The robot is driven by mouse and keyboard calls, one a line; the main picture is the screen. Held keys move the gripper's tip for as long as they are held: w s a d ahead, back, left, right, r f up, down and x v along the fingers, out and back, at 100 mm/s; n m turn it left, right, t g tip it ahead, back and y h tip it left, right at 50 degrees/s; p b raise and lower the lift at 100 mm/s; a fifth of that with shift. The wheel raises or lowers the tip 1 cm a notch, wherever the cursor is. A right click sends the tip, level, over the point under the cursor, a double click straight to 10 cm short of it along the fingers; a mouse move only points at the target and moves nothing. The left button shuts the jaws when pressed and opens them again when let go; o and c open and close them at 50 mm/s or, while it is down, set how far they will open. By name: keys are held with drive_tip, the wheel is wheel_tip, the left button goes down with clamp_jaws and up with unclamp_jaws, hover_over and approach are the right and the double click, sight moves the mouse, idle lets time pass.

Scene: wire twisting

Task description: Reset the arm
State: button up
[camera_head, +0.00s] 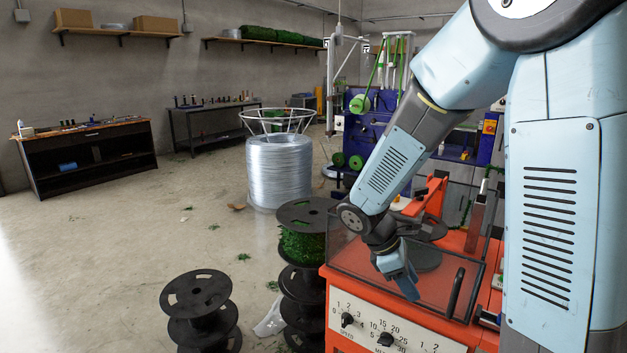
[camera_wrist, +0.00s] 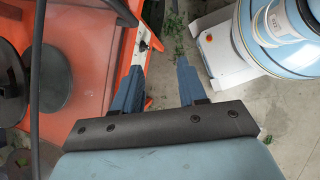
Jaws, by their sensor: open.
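My light-blue arm comes down from the upper right in the head view and bends at the elbow. My gripper (camera_head: 405,284) hangs low over the front of the orange machine (camera_head: 375,307), near its clear guard. In the wrist view my gripper (camera_wrist: 158,85) shows two blue fingers, spread apart with nothing between them. Below the gap lie the orange machine's edge (camera_wrist: 112,60) and some green strands (camera_wrist: 178,40) over the grey floor. My fingers hold nothing.
The guard's black handle (camera_head: 455,293) is right of my gripper. Black spools (camera_head: 197,292) stand left of the machine. A large wire coil (camera_head: 280,172) and a blue machine (camera_head: 375,125) are behind. Open floor (camera_head: 110,250) lies to the left.

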drive_tip(key=s+d+r+m+t+y, duration=0.1)
drive_tip(key=s+r+m+t+y, duration=0.2)
drive_tip(key=s+r+m, duration=0.4)
drive_tip(key=s+d+r+m+t+y, duration=0.1)
drive_tip(key=s+r+m+t+y, duration=0.2)
drive_tip(key=s+r+m, duration=0.3)
wheel_tip(320, 180, up, 6)
drive_tip(key=shift+s+d+f+m+t+y, duration=0.1)
drive_tip(key=shift+s+d+m+t+y, duration=0.25)
drive_tip(key=shift+m, duration=0.65)
idle(0.9)
